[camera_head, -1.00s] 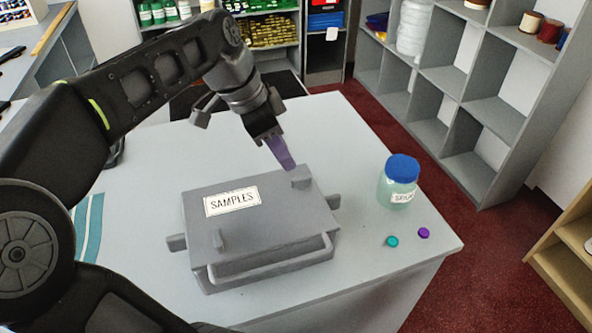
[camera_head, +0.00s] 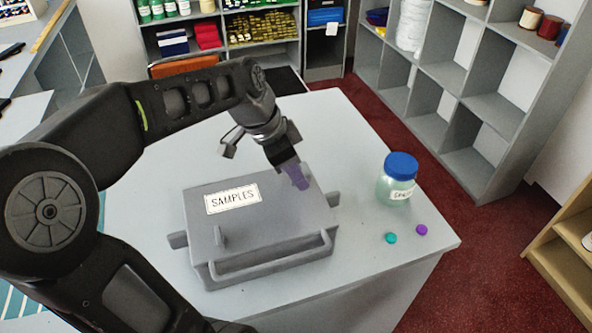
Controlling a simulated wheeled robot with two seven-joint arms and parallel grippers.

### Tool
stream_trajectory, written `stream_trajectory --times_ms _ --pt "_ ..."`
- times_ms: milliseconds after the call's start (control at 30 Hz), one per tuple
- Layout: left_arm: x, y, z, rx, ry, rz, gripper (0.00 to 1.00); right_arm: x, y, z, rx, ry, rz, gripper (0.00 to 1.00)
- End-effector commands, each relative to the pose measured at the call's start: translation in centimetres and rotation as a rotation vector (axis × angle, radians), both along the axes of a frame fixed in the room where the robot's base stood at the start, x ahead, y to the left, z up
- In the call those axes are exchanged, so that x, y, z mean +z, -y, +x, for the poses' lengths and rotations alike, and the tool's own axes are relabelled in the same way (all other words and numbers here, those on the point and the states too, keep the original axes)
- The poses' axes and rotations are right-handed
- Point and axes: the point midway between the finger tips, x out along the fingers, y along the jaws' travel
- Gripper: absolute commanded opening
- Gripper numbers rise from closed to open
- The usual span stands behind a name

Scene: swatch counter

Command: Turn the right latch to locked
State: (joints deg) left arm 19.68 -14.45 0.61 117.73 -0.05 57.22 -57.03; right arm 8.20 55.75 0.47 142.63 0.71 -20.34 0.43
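A grey case (camera_head: 275,222) with a "SAMPLES" label (camera_head: 232,199) lies closed on the counter. My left gripper (camera_head: 300,184), with purple fingers, points down at the far right part of the lid, where the right latch is. The fingers cover that latch, so I cannot see which way it is turned or whether the fingers grip it. Their opening is not clear from this angle. My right gripper is not in view.
A jar with a blue lid (camera_head: 399,178) stands on the counter (camera_head: 350,265) right of the case. A teal cap (camera_head: 391,238) and a purple cap (camera_head: 421,230) lie in front of it. The case has a front handle (camera_head: 270,262). Grey shelves (camera_head: 470,110) stand behind.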

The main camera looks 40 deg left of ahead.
Motion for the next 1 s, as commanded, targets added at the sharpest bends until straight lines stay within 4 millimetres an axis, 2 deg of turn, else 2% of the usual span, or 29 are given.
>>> stream_trajectory --times_ms 67,333,1000 --pt "0.02 0.00 0.00 0.000 0.000 0.000 0.23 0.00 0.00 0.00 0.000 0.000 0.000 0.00" --pt "0.04 0.00 0.00 0.000 0.000 0.000 0.01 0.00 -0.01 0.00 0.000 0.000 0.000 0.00" --pt "0.02 0.02 -0.02 0.022 0.001 0.000 0.00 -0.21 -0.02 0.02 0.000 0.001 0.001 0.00"
